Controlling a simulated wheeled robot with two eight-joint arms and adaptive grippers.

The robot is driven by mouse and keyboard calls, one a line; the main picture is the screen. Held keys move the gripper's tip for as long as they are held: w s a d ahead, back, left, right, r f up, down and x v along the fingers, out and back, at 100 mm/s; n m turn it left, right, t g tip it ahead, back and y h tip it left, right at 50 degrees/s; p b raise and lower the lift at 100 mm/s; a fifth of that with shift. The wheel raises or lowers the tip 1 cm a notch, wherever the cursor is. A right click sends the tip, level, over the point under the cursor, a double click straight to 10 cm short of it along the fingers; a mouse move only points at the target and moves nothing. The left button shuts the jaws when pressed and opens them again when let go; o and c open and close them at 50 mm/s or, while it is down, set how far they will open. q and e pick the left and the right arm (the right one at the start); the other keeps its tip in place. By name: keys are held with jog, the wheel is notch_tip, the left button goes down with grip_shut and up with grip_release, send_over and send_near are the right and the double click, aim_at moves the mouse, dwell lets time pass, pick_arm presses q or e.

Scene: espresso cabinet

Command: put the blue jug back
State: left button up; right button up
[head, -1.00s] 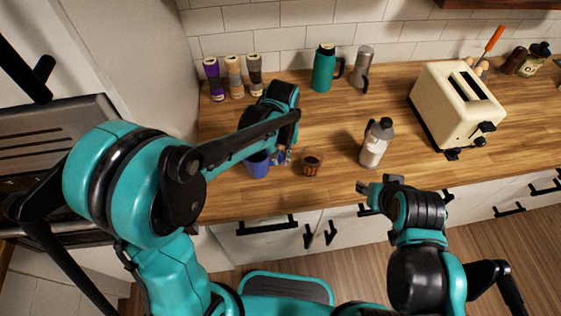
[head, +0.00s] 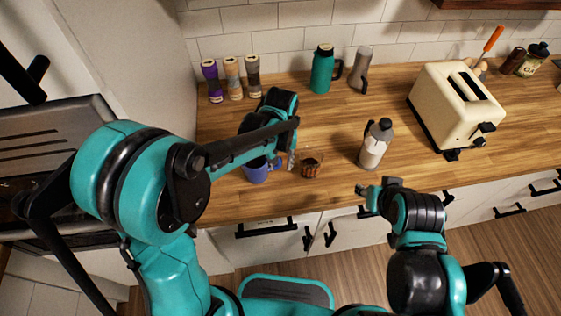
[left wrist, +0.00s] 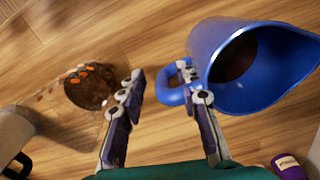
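The blue jug (head: 256,172) stands on the wooden counter near its front edge, partly hidden by my left arm in the head view. In the left wrist view the blue jug (left wrist: 222,48) is at the upper right, its spout toward the right and something dark inside. My left gripper (left wrist: 160,92) is open, its fingers apart. The jug's handle lies at the right finger, partly covered by it; I cannot tell whether they touch. My right gripper (head: 367,190) is in front of the counter, away from the jug; its finger opening is unclear.
A patterned glass with dark contents (head: 312,166) stands close to the jug's right. Several grinders (head: 232,78), a teal flask (head: 322,70), a grey flask (head: 361,68) and a toaster (head: 455,108) stand behind.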

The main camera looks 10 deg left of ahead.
pick_arm(q)
notch_tip(320, 180, up, 11)
jog(key=p, duration=0.3)
jog(key=shift+r, duration=0.55)
jog(key=shift+s+r, duration=0.1)
jog(key=s+a+r+m+t, duration=0.1)
jog(key=s+a+t, duration=0.6)
jog(key=s+a, duration=0.4)
jog(key=shift+s+a+r, duration=0.3)
jog(key=shift+s+r, duration=0.05)
jog(key=shift+s, duration=0.15)
jog(key=shift+f, duration=0.1)
notch_tip(320, 180, down, 6)
jog(key=b, duration=0.5)
jog(key=shift+r, duration=0.25)
